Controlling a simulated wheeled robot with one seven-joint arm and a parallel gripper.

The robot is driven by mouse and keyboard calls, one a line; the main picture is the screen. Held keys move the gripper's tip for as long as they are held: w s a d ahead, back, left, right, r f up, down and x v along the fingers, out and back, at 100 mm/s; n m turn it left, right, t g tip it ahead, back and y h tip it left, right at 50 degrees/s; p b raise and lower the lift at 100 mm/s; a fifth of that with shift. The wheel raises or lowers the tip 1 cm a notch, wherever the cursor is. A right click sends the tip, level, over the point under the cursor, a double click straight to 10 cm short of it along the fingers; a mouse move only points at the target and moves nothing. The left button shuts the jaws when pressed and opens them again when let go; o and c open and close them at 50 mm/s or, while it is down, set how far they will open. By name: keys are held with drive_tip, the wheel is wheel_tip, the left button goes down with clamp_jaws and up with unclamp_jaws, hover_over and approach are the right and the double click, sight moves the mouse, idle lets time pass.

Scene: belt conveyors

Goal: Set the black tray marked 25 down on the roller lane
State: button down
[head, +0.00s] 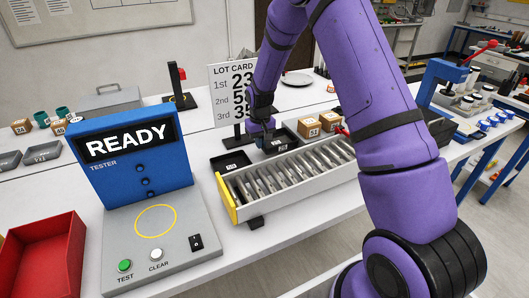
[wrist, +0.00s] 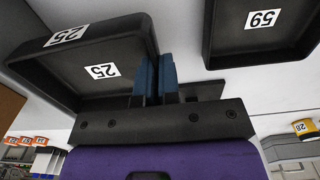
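The black tray marked 25 (wrist: 88,92) fills the upper left of the wrist view, with white labels on its floor and rim. My gripper (wrist: 157,80) has its two blue fingers close together on the tray's side wall. In the head view my gripper (head: 266,128) is over the far side of the roller lane, with the black tray (head: 280,145) just below it; its number is too small to read there. The roller lane (head: 300,170) is a long row of grey rollers with a yellow end plate (head: 228,200). The arm hides part of the lane's right side.
A black tray marked 59 (wrist: 262,30) lies beside the held tray; a black tray (head: 231,163) also lies left of the lane. Cardboard boxes (head: 308,127) and a lot card (head: 232,92) stand behind. The blue tester (head: 130,150) and red bin (head: 45,255) are left.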

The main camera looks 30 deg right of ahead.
sight(261, 158)
drive_tip(key=shift+f, duration=2.1)
drive_tip(key=shift+f, duration=0.1)
drive_tip(key=c, duration=1.3)
unclamp_jaws()
drive_tip(key=shift+c, duration=0.2)
